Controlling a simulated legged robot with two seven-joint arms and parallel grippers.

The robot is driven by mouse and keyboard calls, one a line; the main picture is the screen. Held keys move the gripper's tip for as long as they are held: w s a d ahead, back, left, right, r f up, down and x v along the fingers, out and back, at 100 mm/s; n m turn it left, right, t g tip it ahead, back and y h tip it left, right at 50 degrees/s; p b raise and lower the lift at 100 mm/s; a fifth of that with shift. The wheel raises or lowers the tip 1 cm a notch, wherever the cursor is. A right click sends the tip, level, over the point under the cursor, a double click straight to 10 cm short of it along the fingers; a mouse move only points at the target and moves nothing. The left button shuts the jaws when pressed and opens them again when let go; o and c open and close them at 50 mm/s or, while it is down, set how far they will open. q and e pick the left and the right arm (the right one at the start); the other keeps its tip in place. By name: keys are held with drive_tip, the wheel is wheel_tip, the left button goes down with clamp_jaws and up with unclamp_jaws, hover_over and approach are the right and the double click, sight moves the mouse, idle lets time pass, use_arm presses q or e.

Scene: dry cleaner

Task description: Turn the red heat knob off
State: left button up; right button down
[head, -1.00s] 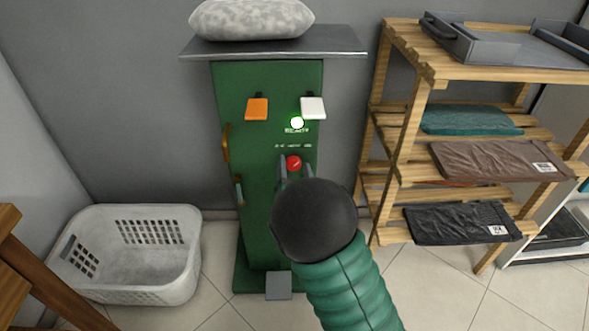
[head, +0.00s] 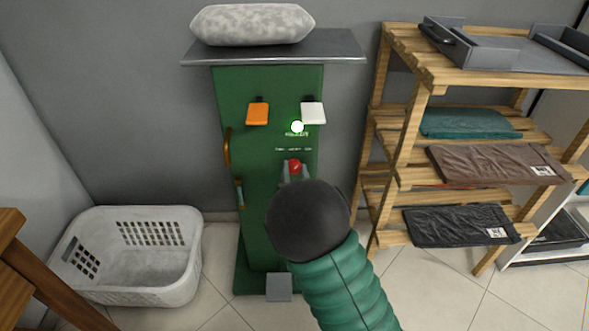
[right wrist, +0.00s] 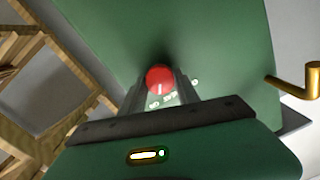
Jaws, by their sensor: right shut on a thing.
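A pale line shows on the knob face. The small labels around the knob are partly hidden and too blurred to read. My left gripper is not in view.
An orange paddle (head: 257,114) and a white paddle (head: 313,113) are above the knob. A brass handle (head: 227,152) projects at the machine's left side. A white basket (head: 135,287) stands left, a wooden rack (head: 432,85) right.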

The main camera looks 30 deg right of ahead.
drive_tip(key=n+p, duration=0.3)
drive_tip(key=n, duration=0.1)
drive_tip(key=shift+r, duration=0.2)
drive_tip(key=n+p, duration=0.4)
drive_tip(key=shift+a+n+g, duration=0.15)
drive_tip(key=shift+n+g, duration=0.15)
drive_tip(key=n+p, duration=0.3)
drive_tip(key=n, duration=0.1)
drive_tip(key=shift+w+a+f+n+p, duration=0.1)
drive_tip(key=shift+n+p, duration=0.2)
drive_tip(key=shift+n, duration=0.1)
drive_tip(key=shift+f+n+p, duration=0.15)
drive_tip(key=shift+n+p, duration=0.5)
drive_tip(key=shift+n, duration=0.45)
drive_tip(key=shift+f, duration=0.1)
drive_tip(key=c, duration=0.9)
unclamp_jaws()
drive_tip(key=shift+a, duration=0.1)
drive_tip(key=shift+h, duration=0.3)
